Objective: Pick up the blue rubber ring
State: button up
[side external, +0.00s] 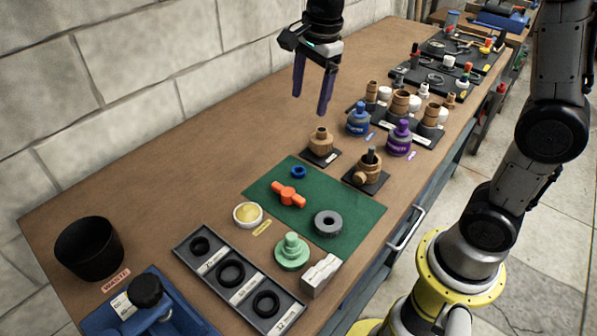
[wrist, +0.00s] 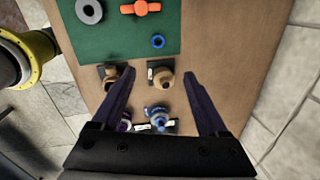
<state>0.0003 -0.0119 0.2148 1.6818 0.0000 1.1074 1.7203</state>
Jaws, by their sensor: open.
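The blue rubber ring (side external: 299,172) is small and lies flat on the green mat (side external: 355,197), near its far corner. In the wrist view the blue ring (wrist: 158,41) shows near the mat's lower right corner. My gripper (side external: 312,106) is open and empty, with purple fingers pointing down, high above the bench. In the wrist view my gripper (wrist: 158,82) has its fingers wide apart, and the ring appears beyond the fingertips, not between them. Nothing hides the ring.
An orange wing-shaped part (side external: 288,194) lies close to the ring, and a grey ring (side external: 328,223) is farther along the mat. Brown wooden-looking fittings (side external: 320,143) stand on dark plates behind it. A tray (side external: 241,284) holds black rings at the front. The wall runs along the bench's left.

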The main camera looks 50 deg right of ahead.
jog(key=shift+g, duration=0.9)
jog(key=w+f, duration=0.1)
jog(key=f, duration=0.4)
jog(key=w+f, duration=0.1)
jog(key=f, duration=0.3)
jog(key=w+f, duration=0.1)
jog(key=f, duration=0.4)
jog(key=shift+f, duration=0.3)
jog(key=shift+s+d+f, duration=0.1)
jog(key=shift+f, duration=1.4)
jog(key=shift+d+f, duration=0.1)
jog(key=shift+f, duration=1.35)
grip_shut()
